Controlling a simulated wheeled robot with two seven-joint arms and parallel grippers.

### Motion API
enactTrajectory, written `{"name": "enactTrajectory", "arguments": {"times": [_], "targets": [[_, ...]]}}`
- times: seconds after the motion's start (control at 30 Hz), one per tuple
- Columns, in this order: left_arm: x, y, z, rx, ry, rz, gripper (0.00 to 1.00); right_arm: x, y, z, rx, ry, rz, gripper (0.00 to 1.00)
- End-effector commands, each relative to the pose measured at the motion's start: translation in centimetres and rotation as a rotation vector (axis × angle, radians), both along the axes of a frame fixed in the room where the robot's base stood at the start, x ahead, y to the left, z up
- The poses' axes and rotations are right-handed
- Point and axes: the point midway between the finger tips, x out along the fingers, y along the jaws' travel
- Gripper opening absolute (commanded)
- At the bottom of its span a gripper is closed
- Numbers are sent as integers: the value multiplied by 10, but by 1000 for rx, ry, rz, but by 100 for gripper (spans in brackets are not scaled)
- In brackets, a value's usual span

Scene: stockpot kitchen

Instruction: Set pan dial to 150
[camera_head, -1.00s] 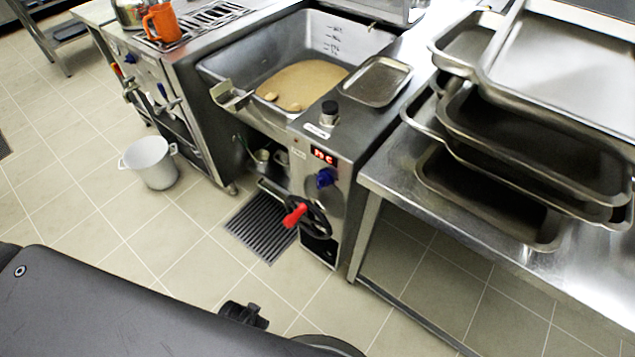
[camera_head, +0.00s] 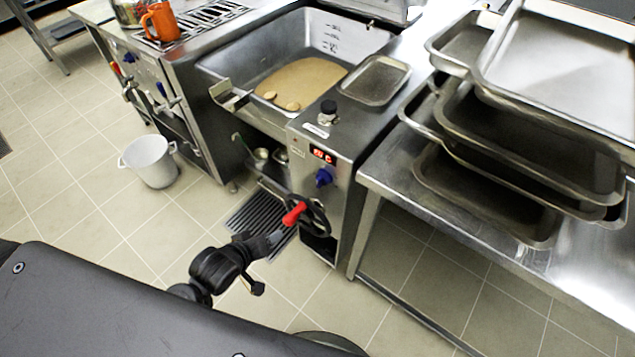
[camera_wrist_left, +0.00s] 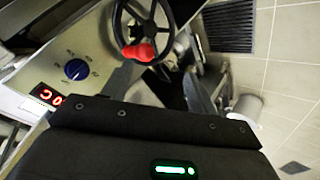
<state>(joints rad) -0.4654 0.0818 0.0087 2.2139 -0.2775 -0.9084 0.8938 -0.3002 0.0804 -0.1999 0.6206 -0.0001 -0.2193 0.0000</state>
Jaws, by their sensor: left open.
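The blue pan dial (camera_head: 324,177) is on the front panel of the tilting pan, below a red lit display (camera_head: 323,156) whose digits are too blurred to read surely. In the left wrist view the dial (camera_wrist_left: 76,69) has marks around it, and the display (camera_wrist_left: 47,95) is beside it. My left gripper (camera_head: 277,238) is open, low in front of the panel, below and left of the dial and apart from it. It appears close to the red-handled wheel; contact cannot be told. My right gripper is out of view.
A black handwheel (camera_head: 316,217) with a red handle (camera_head: 293,213) sits just below the dial. The pan (camera_head: 230,68) holds a tan layer. Stacked trays (camera_head: 520,215) lie on the right counter. A white pot (camera_head: 152,163) stands on the floor, beyond a floor grate (camera_head: 250,217).

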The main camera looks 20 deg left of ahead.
Motion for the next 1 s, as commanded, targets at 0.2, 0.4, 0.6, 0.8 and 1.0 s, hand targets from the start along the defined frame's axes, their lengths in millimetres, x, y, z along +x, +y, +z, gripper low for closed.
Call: {"name": "enactTrajectory", "arguments": {"times": [0.2, 0.4, 0.6, 0.8, 1.0], "targets": [[54, -20, 13, -579, -168, 202, 59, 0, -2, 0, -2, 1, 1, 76], [76, -36, 33, -1154, -171, 275, 59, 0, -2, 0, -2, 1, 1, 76], [80, -40, 46, -1435, -125, 283, 59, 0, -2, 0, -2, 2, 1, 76], [81, -42, 49, -1482, -113, 284, 59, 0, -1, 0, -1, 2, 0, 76], [100, -51, 49, -1480, -114, 283, 59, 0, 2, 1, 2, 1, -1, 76]]}}
